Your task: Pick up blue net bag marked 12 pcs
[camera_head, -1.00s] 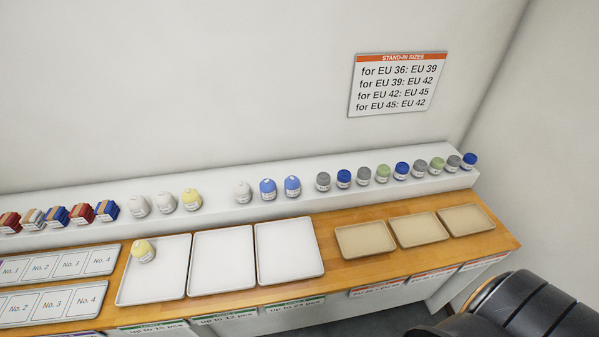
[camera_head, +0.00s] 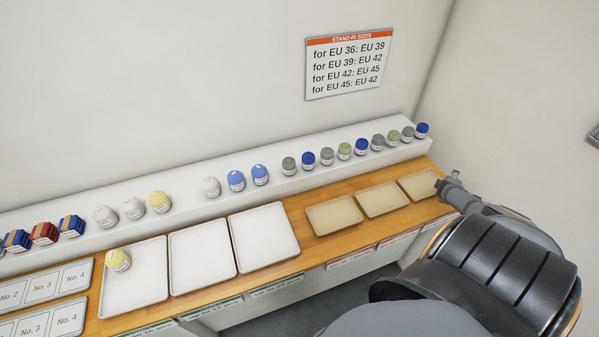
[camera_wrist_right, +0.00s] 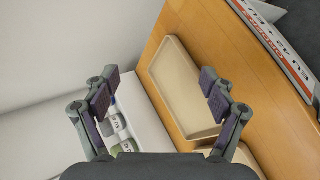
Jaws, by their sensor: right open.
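Two light-blue net bags, one (camera_head: 236,181) and another (camera_head: 260,175), stand side by side on the white back ledge. Their labels are too small to read here. A white bag (camera_head: 211,187) stands just left of them. My right gripper (camera_head: 451,180) is at the right end of the counter, well to the right of the blue bags. In the right wrist view its two fingers (camera_wrist_right: 158,95) are spread wide with nothing between them. My left gripper is in neither view.
White trays (camera_head: 263,266) and beige trays (camera_head: 383,212) line the wooden counter. A yellow bag (camera_head: 118,260) lies in the leftmost white tray. Grey, dark-blue and green rolled items (camera_head: 308,158) fill the right ledge. A sizes sign (camera_head: 347,64) hangs on the wall.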

